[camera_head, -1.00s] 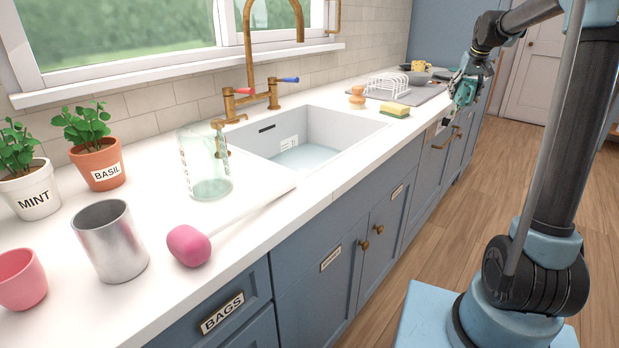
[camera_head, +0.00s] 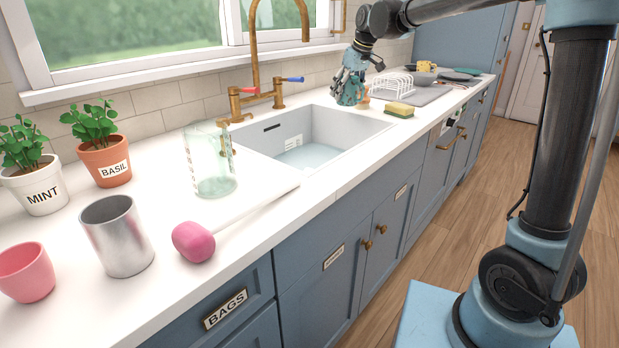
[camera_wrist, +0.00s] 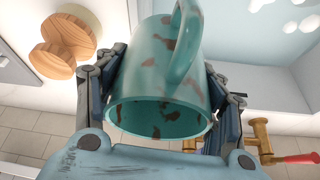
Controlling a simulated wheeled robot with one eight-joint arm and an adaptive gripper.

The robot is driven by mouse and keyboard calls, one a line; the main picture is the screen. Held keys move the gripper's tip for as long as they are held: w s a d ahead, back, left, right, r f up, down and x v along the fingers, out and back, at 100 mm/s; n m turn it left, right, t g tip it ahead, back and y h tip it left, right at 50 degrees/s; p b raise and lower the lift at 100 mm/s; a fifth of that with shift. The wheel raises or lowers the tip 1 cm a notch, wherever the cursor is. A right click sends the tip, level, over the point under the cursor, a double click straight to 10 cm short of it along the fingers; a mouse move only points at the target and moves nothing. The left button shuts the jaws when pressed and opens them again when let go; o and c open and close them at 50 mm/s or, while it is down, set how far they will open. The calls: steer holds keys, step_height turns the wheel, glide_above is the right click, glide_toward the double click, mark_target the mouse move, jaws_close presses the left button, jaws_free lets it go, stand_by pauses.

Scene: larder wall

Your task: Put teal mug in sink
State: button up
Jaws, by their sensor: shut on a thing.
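The teal mug (camera_wrist: 160,80) has brown speckles and fills the middle of the wrist view. My gripper (camera_head: 350,80) is shut on it, with a finger on each side of its body. In the head view the teal mug (camera_head: 350,93) is small and partly covered by the fingers. It is held near the far right end of the white sink (camera_head: 360,139), by the wooden brush. The sink basin shows pale blue at its bottom, and its wall also shows in the wrist view (camera_wrist: 240,45). I cannot tell the mug's exact height above the counter.
A wooden brush (camera_wrist: 58,50) is close beside the mug. A sponge (camera_head: 399,110) and white dish rack (camera_head: 392,84) stand right of the sink. The brass tap (camera_head: 256,95) rises behind it. A glass jar (camera_head: 209,160) and pink-headed plunger (camera_head: 194,242) are at its left.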

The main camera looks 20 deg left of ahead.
steer(key=s+f, duration=0.3)
steer(key=f, duration=0.2)
steer(key=s+a+f+n, duration=0.1)
steer(key=s+f, duration=0.2)
steer(key=f, duration=0.2)
steer(key=s+f+n, duration=0.1)
steer(key=s+f, duration=0.2)
steer(key=f, duration=0.3)
steer(key=shift+s+a+g, duration=0.1)
steer(key=shift+a+g, duration=0.05)
steer(key=shift+g, duration=0.15)
steer(key=shift+f, duration=2.55)
steer(key=o, duration=1.3)
steer(key=shift+r, duration=0.1)
steer(key=v, duration=1.2)
steer(key=shift+d, duration=0.2)
